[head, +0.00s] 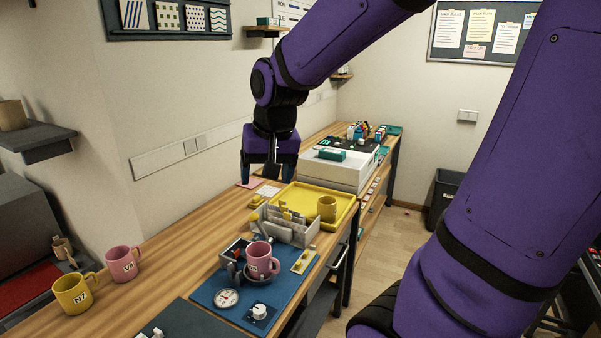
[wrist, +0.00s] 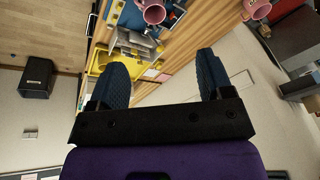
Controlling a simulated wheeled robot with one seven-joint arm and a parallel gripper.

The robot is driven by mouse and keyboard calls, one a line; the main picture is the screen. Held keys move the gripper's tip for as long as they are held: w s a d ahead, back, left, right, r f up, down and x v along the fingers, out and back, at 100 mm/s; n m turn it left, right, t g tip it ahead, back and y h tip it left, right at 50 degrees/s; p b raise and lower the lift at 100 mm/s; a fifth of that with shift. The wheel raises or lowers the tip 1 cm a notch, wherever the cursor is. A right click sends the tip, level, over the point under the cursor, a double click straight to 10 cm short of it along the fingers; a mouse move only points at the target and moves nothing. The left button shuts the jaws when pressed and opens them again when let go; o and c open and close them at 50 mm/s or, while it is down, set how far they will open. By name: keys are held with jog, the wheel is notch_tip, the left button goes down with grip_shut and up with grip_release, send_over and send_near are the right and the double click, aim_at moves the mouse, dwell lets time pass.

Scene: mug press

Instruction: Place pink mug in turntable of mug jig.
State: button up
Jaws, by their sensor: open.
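A pink mug (head: 262,262) stands upright in the mug jig (head: 235,290), on what looks like its grey round turntable (head: 256,280); the mug covers most of the turntable. The same mug shows at the top of the wrist view (wrist: 152,12). A second pink mug (head: 123,264), with a white label, stands on the bench to the left; a pink mug also shows at top right of the wrist view (wrist: 257,9). My gripper (head: 268,177) is raised over the far part of the bench, beyond the jig. In the wrist view (wrist: 163,70) its fingers are apart and empty.
A yellow mug (head: 73,293) stands at near left. Another yellow mug (head: 327,208) stands in a yellow tray (head: 345,226) behind a grey divided holder (head: 285,228). The jig's blue base carries a gauge (head: 227,298) and a knob (head: 260,312). A white box (head: 340,168) stands farther back.

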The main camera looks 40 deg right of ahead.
jog(key=s+a+r+n+t, duration=0.1)
jog(key=s+r+n, duration=0.1)
jog(key=s, duration=0.4)
jog(key=s+a+r+n+t, duration=0.1)
jog(key=s+a+r+n, duration=0.1)
jog(key=s, duration=0.5)
jog(key=shift+s+a+r+n, duration=0.15)
jog(key=shift+r+n, duration=0.45)
jog(key=shift+r, duration=0.1)
